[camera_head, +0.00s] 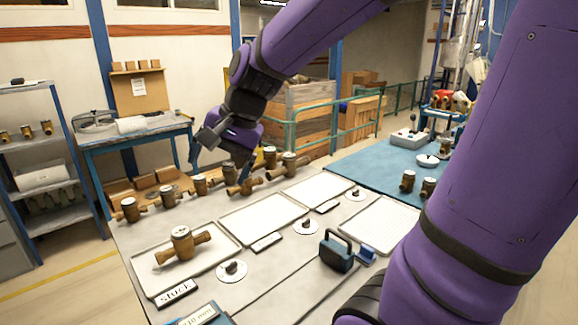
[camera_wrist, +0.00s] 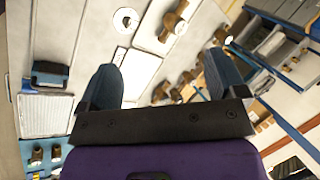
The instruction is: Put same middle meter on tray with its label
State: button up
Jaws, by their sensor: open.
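Several brass-brown meters stand in a row along the table's back edge, among them one at the left end (camera_head: 130,210), one near the middle (camera_head: 200,185) and one at the right end (camera_head: 289,165). My gripper (camera_head: 238,160) is above the row. In the wrist view, my gripper (camera_wrist: 160,78) has its fingers wide apart with nothing held. Which meter is the middle one is unclear.
Two more empty trays (camera_head: 318,188) (camera_head: 378,226) lie to the right. A dark teal box with a handle (camera_head: 337,250) and round white discs (camera_head: 231,271) stand at the front.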

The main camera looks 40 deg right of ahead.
jog(key=s+d+r+n+h, duration=0.1)
jog(key=s+n, duration=0.3)
jog(key=s, duration=0.3)
jog(key=s+d+r+n+t+h, duration=0.1)
jog(key=s+n, duration=0.3)
jog(key=s, duration=0.4)
jog(key=shift+d+r+n+h, duration=0.4)
jog(key=shift+d+r+h, duration=0.15)
jog(key=shift+d+h, duration=0.25)
